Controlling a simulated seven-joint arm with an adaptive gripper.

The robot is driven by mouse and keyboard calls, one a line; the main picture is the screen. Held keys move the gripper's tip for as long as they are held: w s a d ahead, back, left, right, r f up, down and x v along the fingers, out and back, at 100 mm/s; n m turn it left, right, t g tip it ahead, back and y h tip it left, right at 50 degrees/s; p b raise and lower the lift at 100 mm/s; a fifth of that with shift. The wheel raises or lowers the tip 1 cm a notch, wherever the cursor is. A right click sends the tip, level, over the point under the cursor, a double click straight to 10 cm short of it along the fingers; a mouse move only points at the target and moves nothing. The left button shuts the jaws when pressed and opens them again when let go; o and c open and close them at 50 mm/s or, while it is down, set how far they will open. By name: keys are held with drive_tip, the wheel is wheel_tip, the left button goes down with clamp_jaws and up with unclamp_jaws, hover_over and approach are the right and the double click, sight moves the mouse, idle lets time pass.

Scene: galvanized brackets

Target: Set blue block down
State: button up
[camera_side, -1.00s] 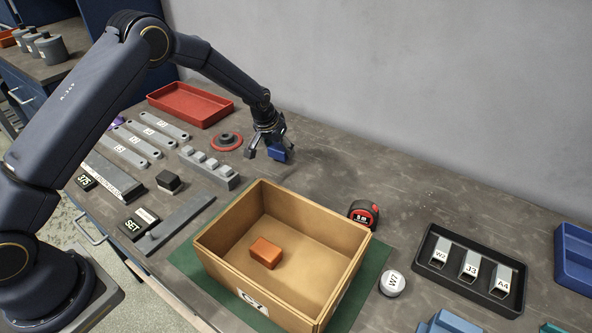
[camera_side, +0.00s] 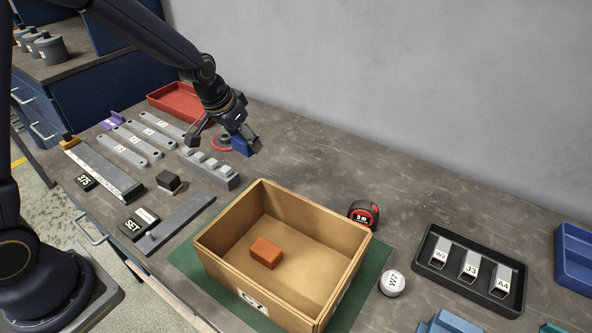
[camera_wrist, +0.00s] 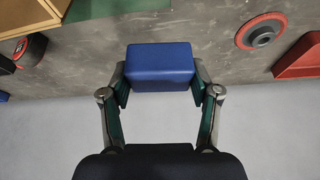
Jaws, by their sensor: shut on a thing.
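The blue block (camera_side: 241,146) is held between the fingers of my gripper (camera_side: 224,143) in the side view. It appears to be raised above the bench, behind the cardboard box. In the wrist view the blue block (camera_wrist: 160,67) sits squarely between the two fingers of my gripper (camera_wrist: 160,88), which press on its left and right sides. Bench surface shows around it. The block's underside is hidden.
The open cardboard box (camera_side: 212,252) on a green mat (camera_side: 187,262) holds an orange block (camera_side: 265,252). A tape measure (camera_side: 363,212) stands beside it. A red tray (camera_side: 165,97), a red disc (camera_side: 216,142) and a stepped grey part (camera_side: 220,175) lie near my gripper. Bench right of it is clear.

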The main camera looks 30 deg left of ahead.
drive_tip(key=w+d+f+m+g+h, duration=0.1)
drive_tip(key=w+d+m+h, duration=0.1)
drive_tip(key=w+d+m, duration=0.3)
drive_tip(key=d+m+h, duration=0.1)
drive_tip(key=d+m, duration=0.2)
drive_tip(key=d, duration=0.5)
hover_over(310, 196)
drive_tip(key=s, duration=0.1)
drive_tip(key=f, duration=0.4)
drive_tip(key=a+f, duration=0.1)
drive_tip(key=f, duration=0.2)
drive_tip(key=shift+f, duration=2.1)
drive_tip(key=shift+f, duration=0.2)
drive_tip(key=shift+f, duration=0.25)
drive_tip(key=o, duration=1.3)
drive_tip(key=shift+r, duration=0.1)
